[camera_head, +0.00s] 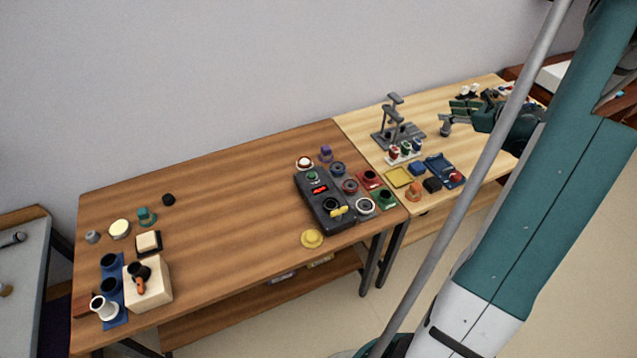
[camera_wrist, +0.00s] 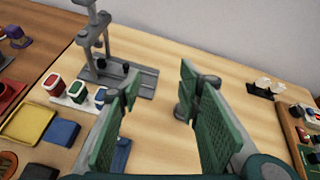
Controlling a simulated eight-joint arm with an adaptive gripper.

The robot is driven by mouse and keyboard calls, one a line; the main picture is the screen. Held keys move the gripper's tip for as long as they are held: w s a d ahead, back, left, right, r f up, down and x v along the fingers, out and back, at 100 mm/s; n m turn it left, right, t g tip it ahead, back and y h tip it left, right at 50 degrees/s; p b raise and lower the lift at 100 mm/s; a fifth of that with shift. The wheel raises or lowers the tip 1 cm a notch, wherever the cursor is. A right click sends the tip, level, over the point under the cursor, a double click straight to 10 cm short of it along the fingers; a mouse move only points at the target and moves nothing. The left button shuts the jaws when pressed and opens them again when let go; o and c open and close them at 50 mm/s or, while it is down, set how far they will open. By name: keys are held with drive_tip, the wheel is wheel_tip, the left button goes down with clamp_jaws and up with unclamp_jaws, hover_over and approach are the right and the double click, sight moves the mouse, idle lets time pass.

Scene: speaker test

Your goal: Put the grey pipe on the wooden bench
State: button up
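My gripper (camera_head: 461,112) is above the light wooden bench (camera_head: 362,130), right of the grey stand. In the wrist view its green-padded fingers (camera_wrist: 160,92) are apart, with bare bench top (camera_wrist: 165,150) showing between them. I cannot identify the grey pipe for certain. A small grey cylinder (camera_head: 92,237) stands at the left end of the brown wooden bench (camera_head: 225,180). A short grey piece (camera_head: 445,129) shows just below my fingers in the head view. I cannot tell whether it is a separate thing or part of my gripper.
A grey stand (camera_head: 395,135) rises beside my gripper, with small coloured containers (camera_head: 404,152) in front. A yellow tray (camera_head: 398,177) and a blue tray (camera_head: 443,168) lie nearer. A black box (camera_head: 324,200) sits on the brown bench, whose middle is clear.

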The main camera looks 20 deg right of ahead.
drive_tip(key=w+a+r+n+g, duration=0.1)
drive_tip(key=a+r+n, duration=0.35)
drive_tip(key=a, duration=0.85)
drive_tip(key=a+r+n+g+y, duration=0.15)
drive_tip(key=a+r+n, duration=0.3)
drive_tip(key=a, duration=0.75)
drive_tip(key=w+a+r+n+g+h, duration=0.1)
drive_tip(key=a+r+n+g, duration=0.3)
drive_tip(key=a, duration=0.9)
drive_tip(key=s+a+n+t+h, duration=0.1)
drive_tip(key=s+a+n, duration=1.8)
drive_tip(key=s+a, duration=0.4)
drive_tip(key=a, duration=0.3)
drive_tip(key=shift+n, duration=0.3)
